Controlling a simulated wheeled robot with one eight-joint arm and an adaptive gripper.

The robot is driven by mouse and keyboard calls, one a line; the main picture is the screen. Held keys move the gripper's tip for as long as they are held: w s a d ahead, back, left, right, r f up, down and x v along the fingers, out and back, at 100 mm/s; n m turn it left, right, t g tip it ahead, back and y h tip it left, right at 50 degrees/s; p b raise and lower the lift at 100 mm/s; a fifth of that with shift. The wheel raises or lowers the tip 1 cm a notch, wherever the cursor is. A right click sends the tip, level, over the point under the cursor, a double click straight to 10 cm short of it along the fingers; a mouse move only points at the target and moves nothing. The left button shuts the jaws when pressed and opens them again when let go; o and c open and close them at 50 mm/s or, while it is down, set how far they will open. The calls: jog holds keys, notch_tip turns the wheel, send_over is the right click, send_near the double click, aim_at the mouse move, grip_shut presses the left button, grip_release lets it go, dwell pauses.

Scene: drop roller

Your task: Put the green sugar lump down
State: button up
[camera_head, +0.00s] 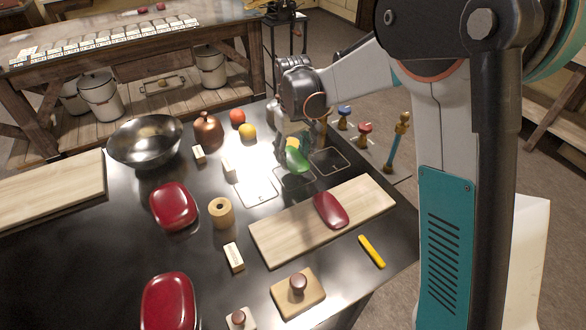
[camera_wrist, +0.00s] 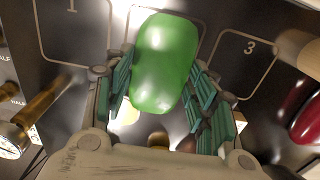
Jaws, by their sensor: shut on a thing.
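The green sugar lump (camera_wrist: 165,62) is a smooth, rounded, elongated piece between the teal finger pads of my gripper (camera_wrist: 160,85) in the wrist view. It also shows in the head view (camera_head: 297,161), under my gripper (camera_head: 292,148). My gripper is shut on it. The lump is over the row of outlined squares on the dark table (camera_head: 110,240). In the wrist view, square 1 (camera_wrist: 72,35) is to its left and square 3 (camera_wrist: 245,60) to its right. The lump partly hides the square between them. I cannot tell whether it touches the table.
A pale board (camera_head: 275,240) with a dark red lump (camera_head: 330,210) lies in front of the squares. A metal bowl (camera_head: 145,140), copper vessel (camera_head: 207,130), red ball (camera_head: 237,116) and yellow ball (camera_head: 247,131) stand behind left. Stamps (camera_head: 364,132) stand to the right.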

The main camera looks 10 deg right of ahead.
aim_at(293, 158)
jog(key=shift+f+b, duration=0.65)
jog(key=shift+f, duration=1.75)
jog(key=shift+f, duration=0.2)
jog(key=o, duration=1.1)
jog(key=shift+r, duration=0.15)
notch_tip(293, 158, up, 12)
jog(key=p, duration=0.3)
jog(key=shift+s+r, duration=0.1)
jog(key=shift+r, duration=0.05)
